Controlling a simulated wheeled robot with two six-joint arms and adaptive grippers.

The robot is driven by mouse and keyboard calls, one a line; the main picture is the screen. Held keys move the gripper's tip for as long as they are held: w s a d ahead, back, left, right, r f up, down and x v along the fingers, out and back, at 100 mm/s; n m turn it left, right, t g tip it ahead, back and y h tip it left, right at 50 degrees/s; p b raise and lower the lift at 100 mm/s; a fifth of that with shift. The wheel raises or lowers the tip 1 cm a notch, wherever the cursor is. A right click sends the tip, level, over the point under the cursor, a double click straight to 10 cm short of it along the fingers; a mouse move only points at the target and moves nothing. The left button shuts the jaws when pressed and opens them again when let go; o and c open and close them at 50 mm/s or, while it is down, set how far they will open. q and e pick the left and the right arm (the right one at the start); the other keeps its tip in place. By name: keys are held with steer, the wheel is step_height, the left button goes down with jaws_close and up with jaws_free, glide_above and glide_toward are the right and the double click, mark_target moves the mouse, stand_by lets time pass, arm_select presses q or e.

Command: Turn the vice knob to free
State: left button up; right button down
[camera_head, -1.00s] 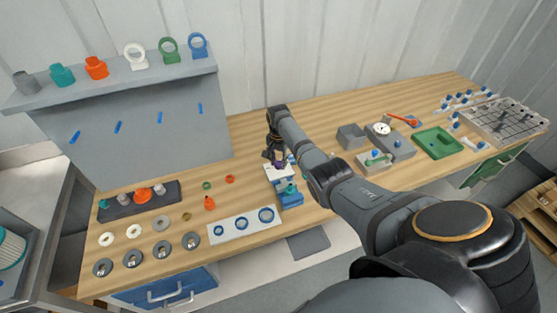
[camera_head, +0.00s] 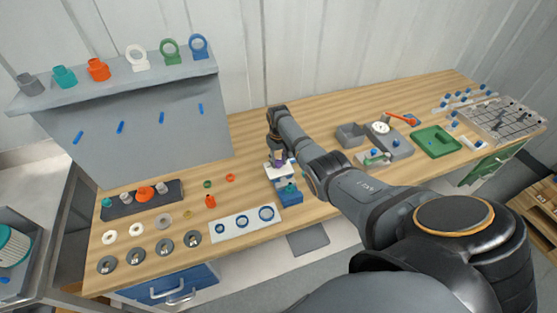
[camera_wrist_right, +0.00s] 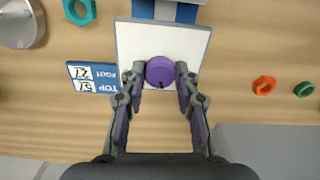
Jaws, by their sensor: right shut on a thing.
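The vice (camera_head: 287,186) stands on the wooden bench, with a white top plate (camera_wrist_right: 130,45) and blue parts. A round purple knob (camera_wrist_right: 160,72) sits at the plate's edge in the right wrist view, with a small dark mark on its rim. My right gripper (camera_wrist_right: 160,76) points down over it, shut on the knob with one fingertip on each side. In the head view the gripper (camera_head: 277,152) hides part of the knob. My left gripper is not in view.
A blue and white label plate (camera_wrist_right: 92,77) lies beside the vice. A white panel with blue rings (camera_head: 244,226) lies to its left, with small orange and green rings nearby. Grey blocks (camera_head: 351,135) and a green tray (camera_head: 436,141) stand to the right.

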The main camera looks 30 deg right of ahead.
mark_target(279, 162)
steer(key=n, duration=0.4)
steer(key=shift+r+n, duration=0.1)
steer(key=shift+n, duration=0.2)
steer(key=n, duration=0.4)
steer(key=shift+w, duration=0.1)
stand_by(0.4)
steer(key=c, duration=1)
jaws_free()
steer(key=shift+r, duration=0.15)
step_height(279, 162, up, 12)
steer(key=shift+f, duration=0.15)
